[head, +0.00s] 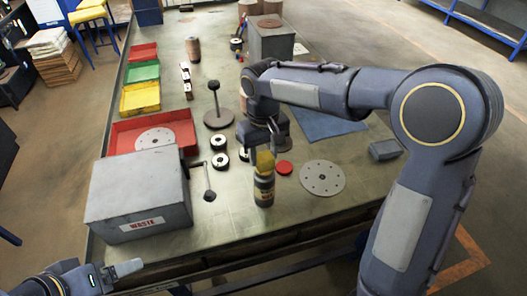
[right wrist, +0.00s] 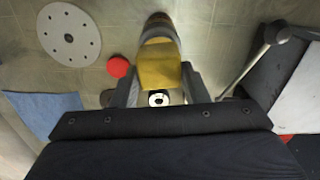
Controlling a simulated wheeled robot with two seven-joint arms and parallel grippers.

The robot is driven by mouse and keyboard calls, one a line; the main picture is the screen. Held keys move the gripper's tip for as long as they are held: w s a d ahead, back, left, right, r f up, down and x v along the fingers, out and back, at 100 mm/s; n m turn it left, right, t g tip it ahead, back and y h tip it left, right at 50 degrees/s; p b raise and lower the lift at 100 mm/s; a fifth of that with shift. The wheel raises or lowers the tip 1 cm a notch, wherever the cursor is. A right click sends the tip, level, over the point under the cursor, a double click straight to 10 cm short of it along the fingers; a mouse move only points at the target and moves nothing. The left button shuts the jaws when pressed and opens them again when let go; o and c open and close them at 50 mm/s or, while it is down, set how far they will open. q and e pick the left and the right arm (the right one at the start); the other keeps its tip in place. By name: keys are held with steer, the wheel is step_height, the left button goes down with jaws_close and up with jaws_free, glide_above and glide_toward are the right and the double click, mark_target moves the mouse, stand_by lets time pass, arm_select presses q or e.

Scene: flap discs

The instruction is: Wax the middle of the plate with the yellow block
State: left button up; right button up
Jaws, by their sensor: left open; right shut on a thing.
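The yellow block (head: 264,160) is between the fingers of my right gripper (head: 263,148), which points down over the near part of the table. The block also shows between the fingers in the right wrist view (right wrist: 160,66). The plate, a pale grey disc with a ring of small holes (head: 322,178), lies flat to the right of the block and apart from it; it is at the upper left of the right wrist view (right wrist: 69,35). My left gripper (head: 126,268) is open and empty at the lower left, off the table's near edge.
A dark labelled bottle (head: 263,190) stands just below the block in the head view; I cannot tell whether they touch. A red round lid (head: 284,168) lies between bottle and plate. A grey waste box (head: 138,197), red tray (head: 118,141) and blue cloth (head: 328,123) are nearby.

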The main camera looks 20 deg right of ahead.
mark_target(264, 155)
steer(key=shift+f, duration=0.4)
steer(key=shift+f, duration=0.1)
stand_by(1.1)
step_height(264, 155, up, 7)
steer(key=p, duration=0.6)
steer(key=shift+s, duration=0.1)
stand_by(0.6)
